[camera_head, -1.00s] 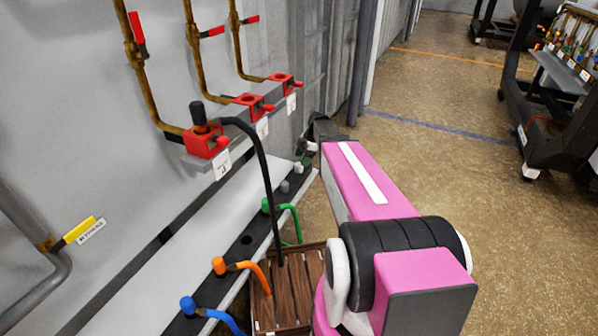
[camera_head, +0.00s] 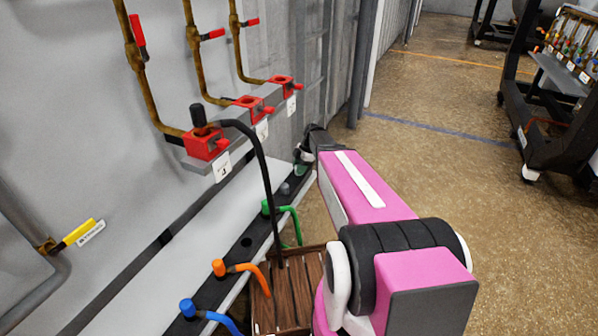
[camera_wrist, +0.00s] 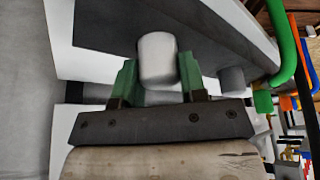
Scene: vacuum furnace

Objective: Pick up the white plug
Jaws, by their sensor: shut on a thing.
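The white plug (camera_wrist: 157,58) is a short pale cylinder in the wrist view. It stands between the two green fingers of my gripper (camera_wrist: 160,80), which are shut on it. The plug sits at the dark rail (camera_wrist: 110,50); I cannot tell whether it is clear of its hole. In the head view my gripper (camera_head: 301,163) is at the far end of the rail, and the plug is largely hidden by the fingers.
A grey plug (camera_head: 285,188) stands close by on the rail. Green (camera_head: 267,206), orange (camera_head: 219,266) and blue (camera_head: 188,307) plugs with hoses are nearer. A black hose (camera_head: 262,170) runs from a red block (camera_head: 205,145) to a wooden crate (camera_head: 314,268). Open floor lies right.

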